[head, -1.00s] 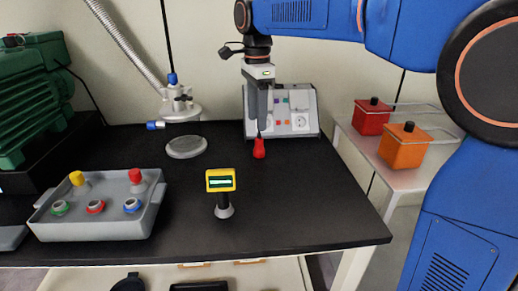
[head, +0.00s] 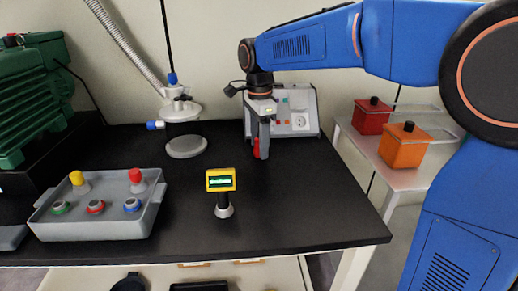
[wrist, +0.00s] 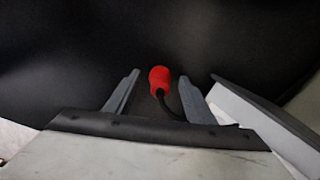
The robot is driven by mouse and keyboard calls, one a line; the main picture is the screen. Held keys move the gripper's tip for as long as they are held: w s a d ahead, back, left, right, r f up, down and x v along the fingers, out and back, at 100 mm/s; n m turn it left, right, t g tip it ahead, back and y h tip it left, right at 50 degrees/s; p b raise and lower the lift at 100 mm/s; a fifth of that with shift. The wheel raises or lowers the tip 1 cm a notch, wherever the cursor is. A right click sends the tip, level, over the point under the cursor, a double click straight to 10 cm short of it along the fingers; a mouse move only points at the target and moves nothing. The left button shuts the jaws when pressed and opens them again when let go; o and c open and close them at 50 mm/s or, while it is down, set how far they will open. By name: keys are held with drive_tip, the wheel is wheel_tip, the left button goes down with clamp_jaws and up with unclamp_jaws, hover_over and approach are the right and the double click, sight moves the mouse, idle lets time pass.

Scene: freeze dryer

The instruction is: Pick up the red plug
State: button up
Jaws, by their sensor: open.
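The red plug (head: 257,149) stands on the black table just in front of the grey socket box, partly hidden by my gripper in the head view. In the wrist view the red plug (wrist: 159,78) lies between the two fingers, with a dark cable running from it toward the lower right. My gripper (head: 262,155) points down around the plug. In the wrist view my gripper (wrist: 158,85) is open, one finger on each side, with a gap visible to the left finger and a smaller one to the right.
The grey socket box (head: 302,112) stands close behind my gripper. A grey tray (head: 100,215) with coloured rings and stoppers is at the left. A yellow display device (head: 221,181) stands front centre. Red (head: 373,116) and orange (head: 404,146) boxes sit on a side table. The table's right front is clear.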

drive_tip(key=c, duration=1.2)
drive_tip(key=shift+o, duration=0.2)
